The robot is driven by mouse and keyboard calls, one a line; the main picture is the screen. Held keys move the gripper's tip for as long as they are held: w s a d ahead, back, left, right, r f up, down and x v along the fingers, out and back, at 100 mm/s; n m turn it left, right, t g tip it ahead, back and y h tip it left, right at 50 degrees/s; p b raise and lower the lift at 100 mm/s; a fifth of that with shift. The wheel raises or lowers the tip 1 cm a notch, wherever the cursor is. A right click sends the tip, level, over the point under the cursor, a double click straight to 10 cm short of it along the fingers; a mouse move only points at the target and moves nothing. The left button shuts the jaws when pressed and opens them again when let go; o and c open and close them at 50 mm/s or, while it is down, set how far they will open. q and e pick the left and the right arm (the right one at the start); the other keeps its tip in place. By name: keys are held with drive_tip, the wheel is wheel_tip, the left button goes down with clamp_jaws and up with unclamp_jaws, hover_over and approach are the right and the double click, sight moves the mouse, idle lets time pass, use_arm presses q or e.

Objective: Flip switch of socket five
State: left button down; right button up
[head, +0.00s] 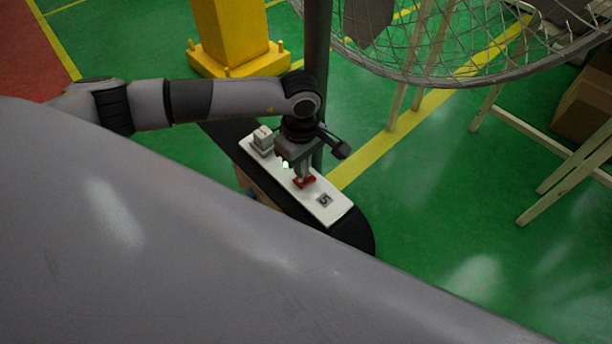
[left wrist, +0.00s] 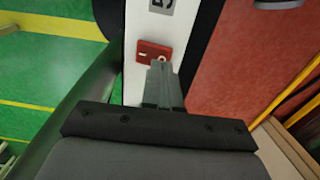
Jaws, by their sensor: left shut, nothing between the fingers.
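A white socket panel (head: 327,211) marked with a 5 lies on a dark, round-ended board. A red switch (head: 307,182) sits on it, between the 5 label (head: 324,200) and a pale, boxy socket or plug (head: 263,139). My left gripper (head: 302,176) points down at the red switch, its fingers shut with nothing between them. In the left wrist view the closed fingertips (left wrist: 157,66) overlap the lower edge of the red switch (left wrist: 150,52); I cannot tell whether they touch it. The 5 label (left wrist: 162,6) shows at the top edge there. My right gripper is not in view.
A dark pole (head: 317,40) stands right behind the panel. A wire fan cage (head: 450,40) hangs at the upper right. A yellow post (head: 233,35) stands behind my arm. A large grey surface fills the lower left. Green floor (head: 450,200) is open to the right.

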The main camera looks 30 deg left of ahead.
use_arm(q)
drive_tip(key=shift+f+b, duration=1.3)
drive_tip(key=shift+f, duration=0.15)
idle(0.9)
drive_tip(key=shift+r, duration=0.15)
drive_tip(key=shift+r+p, duration=2.4)
drive_tip(key=shift+r, duration=1.05)
